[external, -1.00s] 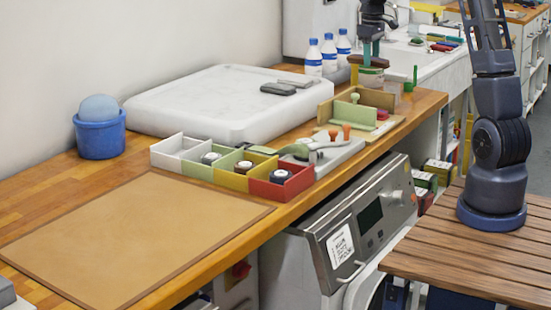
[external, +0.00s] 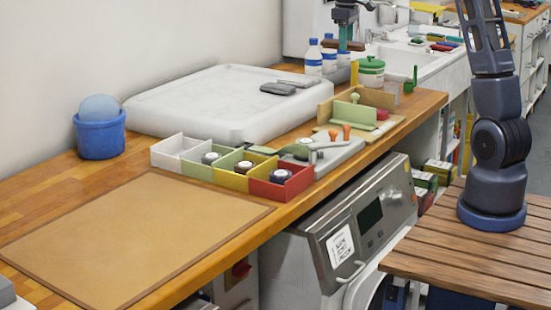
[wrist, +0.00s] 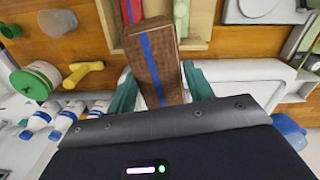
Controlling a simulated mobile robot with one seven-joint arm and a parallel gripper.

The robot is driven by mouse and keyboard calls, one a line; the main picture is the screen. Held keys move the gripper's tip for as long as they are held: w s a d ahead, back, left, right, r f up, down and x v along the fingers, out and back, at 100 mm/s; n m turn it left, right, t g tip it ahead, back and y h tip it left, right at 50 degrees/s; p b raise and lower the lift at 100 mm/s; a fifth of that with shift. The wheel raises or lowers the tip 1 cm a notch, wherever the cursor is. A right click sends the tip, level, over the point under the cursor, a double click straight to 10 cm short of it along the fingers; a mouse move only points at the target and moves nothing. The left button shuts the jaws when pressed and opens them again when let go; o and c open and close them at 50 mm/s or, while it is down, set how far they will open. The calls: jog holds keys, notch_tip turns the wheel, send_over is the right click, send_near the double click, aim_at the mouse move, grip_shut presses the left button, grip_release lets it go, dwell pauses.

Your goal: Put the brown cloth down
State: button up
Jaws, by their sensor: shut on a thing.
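The brown cloth (wrist: 165,55) is a folded, block-like bundle with a blue stripe along it. My gripper (wrist: 160,88) is shut on it, with a green finger on either side. In the external view the cloth (external: 352,46) shows as a small brown strip under my gripper (external: 344,38). It hangs in the air near the bottles at the far part of the wooden bench, clear of the surface. Part of the cloth is hidden by the gripper.
Several blue-capped bottles (external: 330,55) and a green-lidded pot (external: 370,72) stand close by. A yellow post (external: 354,76), a green and tan stand (external: 352,112), a white slab (external: 200,100) and a divided box (external: 230,178) share the bench. A tan mat (external: 130,240) is bare.

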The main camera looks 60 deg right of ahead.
jog(key=w+a+n, duration=0.2)
jog(key=w+a, duration=0.4)
jog(key=a, duration=0.5)
jog(key=w+a+n, duration=0.3)
jog(key=w+a, duration=0.3)
jog(key=a, duration=0.6)
jog(key=w+a+f+n, duration=0.1)
jog(key=a+n, duration=0.1)
jog(key=a, duration=0.9)
jog(key=w+a+n, duration=0.2)
jog(key=a, duration=0.8)
jog(key=n, duration=0.7)
send_over(159, 234)
notch_tip(159, 234, down, 3)
notch_tip(159, 234, down, 19)
jog(key=shift+f, duration=0.15)
